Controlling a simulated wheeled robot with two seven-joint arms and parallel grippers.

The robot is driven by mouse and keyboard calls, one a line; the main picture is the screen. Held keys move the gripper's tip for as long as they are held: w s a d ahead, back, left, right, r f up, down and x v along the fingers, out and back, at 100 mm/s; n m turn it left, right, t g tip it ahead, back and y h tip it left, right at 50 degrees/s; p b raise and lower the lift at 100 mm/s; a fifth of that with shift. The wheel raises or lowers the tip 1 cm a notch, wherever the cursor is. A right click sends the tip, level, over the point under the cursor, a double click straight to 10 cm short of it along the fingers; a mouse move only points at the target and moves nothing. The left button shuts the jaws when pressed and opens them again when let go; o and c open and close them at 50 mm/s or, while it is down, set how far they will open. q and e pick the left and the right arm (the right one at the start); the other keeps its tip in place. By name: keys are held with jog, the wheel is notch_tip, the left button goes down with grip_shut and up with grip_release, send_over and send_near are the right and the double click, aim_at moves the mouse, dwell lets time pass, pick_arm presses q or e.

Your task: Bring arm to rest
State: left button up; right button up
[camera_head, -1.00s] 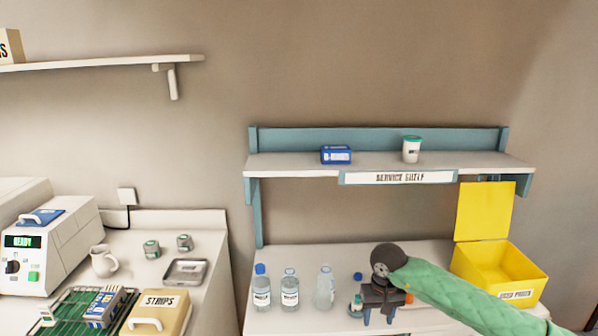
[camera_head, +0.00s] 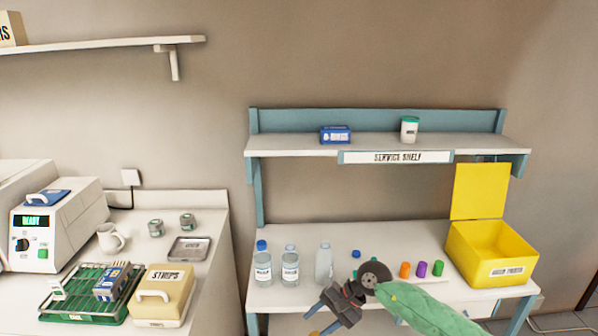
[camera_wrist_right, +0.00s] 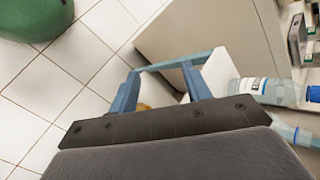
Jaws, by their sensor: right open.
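My right arm (camera_head: 420,308) comes in from the lower right in its green sleeve. My right gripper (camera_head: 312,322) is low in front of the shelf unit's worktop, tilted down and left, near the worktop's front edge. In the right wrist view, its two blue fingers (camera_wrist_right: 160,88) are apart, with floor tiles and a cabinet side beyond them. A small orange patch shows by the left finger; I cannot tell what it is. I see nothing held. My left gripper is in neither view.
Clear bottles (camera_head: 290,268) stand on the worktop left of my arm; one also shows in the wrist view (camera_wrist_right: 265,92). Coloured caps (camera_head: 421,269) and a yellow bin (camera_head: 490,255) are to the right. The service shelf (camera_head: 290,145) is above. The left counter holds a strips box (camera_head: 165,285).

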jog(key=s+a+r+m+t+y, duration=0.1)
jog(key=a+r+m+t+y, duration=0.1)
jog(key=a+m+y, duration=0.55)
jog(key=d+f+n+t+h, duration=0.65)
jog(key=f+n, duration=0.25)
jog(key=n, duration=0.7)
jog(key=d+f+n+t+h, duration=0.55)
jog(key=f+n+t, duration=0.25)
jog(key=n, duration=0.9)
jog(key=s+d+f+m+g+h, duration=0.2)
jog(key=s+d+f+m+g, duration=0.1)
jog(key=s+f+m, duration=0.4)
jog(key=s+d+f+m+g+h, duration=0.25)
jog(key=s+f, duration=0.25)
jog(key=f, duration=0.4)
jog(key=s+f+m+g, duration=0.4)
jog(key=s+f, duration=0.1)
jog(key=s, duration=0.6)
jog(key=s+d+f+m+g+y, duration=0.1)
jog(key=s+f+m+g, duration=0.3)
jog(key=s, duration=0.8)
notch_tip(320, 180, down, 2)
jog(key=shift+d+f+m+g, duration=0.1)
jog(key=shift+d+m+g, duration=0.05)
jog(key=shift+m+g, duration=0.3)
